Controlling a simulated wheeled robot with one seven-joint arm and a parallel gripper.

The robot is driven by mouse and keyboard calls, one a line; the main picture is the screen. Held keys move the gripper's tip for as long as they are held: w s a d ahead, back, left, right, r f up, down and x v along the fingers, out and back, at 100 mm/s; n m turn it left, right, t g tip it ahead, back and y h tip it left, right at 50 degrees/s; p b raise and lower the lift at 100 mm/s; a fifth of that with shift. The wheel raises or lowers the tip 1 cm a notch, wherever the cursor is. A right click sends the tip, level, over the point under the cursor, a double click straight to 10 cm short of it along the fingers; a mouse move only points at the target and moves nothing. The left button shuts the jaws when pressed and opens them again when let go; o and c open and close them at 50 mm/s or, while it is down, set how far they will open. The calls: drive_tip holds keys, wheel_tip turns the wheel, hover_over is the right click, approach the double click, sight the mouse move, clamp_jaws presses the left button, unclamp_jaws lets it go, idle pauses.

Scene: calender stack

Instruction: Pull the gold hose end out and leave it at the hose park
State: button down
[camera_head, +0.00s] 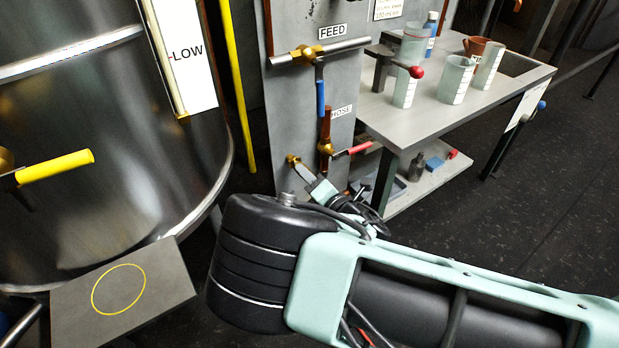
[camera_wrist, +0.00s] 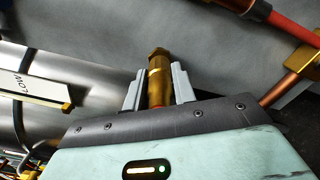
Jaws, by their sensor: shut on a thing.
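The gold hose end (camera_wrist: 157,78) stands between the two grey fingers of my gripper (camera_wrist: 159,70) in the wrist view, and the fingers are shut on it. Its tip points at the grey panel; I cannot tell whether it is still seated there. In the head view the gold end (camera_head: 293,160) shows small at the lower part of the panel, with my gripper (camera_head: 303,172) at it. A grey plate with a yellow ring (camera_head: 92,292) lies at the lower left; no label on it is readable, so I cannot confirm it is the hose park.
A HOSE-labelled copper pipe and red-handled valve (camera_head: 350,151) sit just right of my gripper. A blue-handled FEED valve (camera_head: 320,98) is above. A bench (camera_head: 450,118) with cups stands right. A steel tank (camera_head: 90,110) with a yellow handle (camera_head: 55,168) stands left.

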drive_tip(key=shift+w+a, duration=0.35)
drive_tip(key=shift+w, duration=0.1)
drive_tip(key=c, duration=0.8)
unclamp_jaws()
drive_tip(key=shift+o, duration=0.2)
drive_tip(key=shift+s+d, duration=0.1)
drive_tip(key=shift+s, duration=0.05)
drive_tip(key=p+v, duration=0.1)
drive_tip(key=v, duration=0.5)
drive_tip(key=shift+s+d, duration=0.25)
drive_tip(key=shift+s, duration=0.05)
